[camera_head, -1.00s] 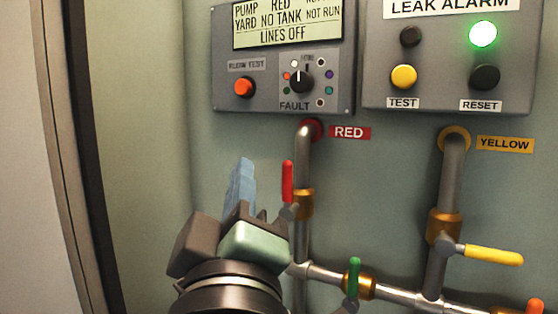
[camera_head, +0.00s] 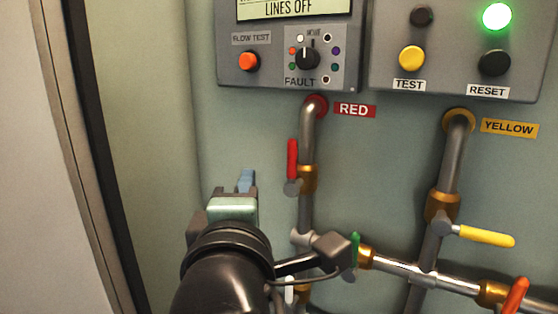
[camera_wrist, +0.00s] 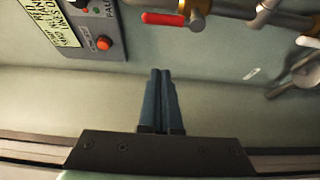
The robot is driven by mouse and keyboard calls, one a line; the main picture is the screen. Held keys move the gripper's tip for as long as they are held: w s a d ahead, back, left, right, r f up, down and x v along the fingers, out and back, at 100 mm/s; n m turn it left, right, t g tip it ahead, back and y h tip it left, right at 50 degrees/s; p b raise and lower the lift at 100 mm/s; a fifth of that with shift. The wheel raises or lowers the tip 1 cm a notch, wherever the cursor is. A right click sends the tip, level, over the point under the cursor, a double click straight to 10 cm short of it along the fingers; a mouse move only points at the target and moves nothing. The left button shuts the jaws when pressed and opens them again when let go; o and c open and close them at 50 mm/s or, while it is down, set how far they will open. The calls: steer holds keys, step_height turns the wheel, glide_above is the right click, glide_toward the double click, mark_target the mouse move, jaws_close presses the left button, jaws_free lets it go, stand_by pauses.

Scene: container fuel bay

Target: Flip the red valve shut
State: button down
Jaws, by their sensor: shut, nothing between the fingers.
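The red valve's handle (camera_head: 292,159) stands upright, in line with the vertical pipe under the RED label (camera_head: 354,110). Its brass body (camera_head: 308,178) is on that pipe. In the wrist view the red handle (camera_wrist: 166,19) lies across the top, beyond the fingertips. My gripper (camera_head: 246,178) is to the left of the valve and a little lower, apart from it. In the wrist view my gripper (camera_wrist: 160,72) has its two blue fingers pressed together with nothing between them.
A yellow handle (camera_head: 486,237) points right on the yellow pipe. A green handle (camera_head: 354,252) is low, partly behind my wrist parts. An orange-red handle (camera_head: 515,297) is at the lower right. Two control panels (camera_head: 345,75) are above. Bare wall is left of the red pipe.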

mark_target(292, 167)
steer(key=w+d+p, duration=0.3)
steer(key=w+p, duration=0.1)
steer(key=w, duration=0.3)
steer(key=shift+w+d+p, duration=0.2)
steer(key=shift+w+p, duration=0.05)
steer(key=shift+p, duration=0.15)
steer(key=shift+d+f+b, duration=0.1)
steer(key=shift+b, duration=0.3)
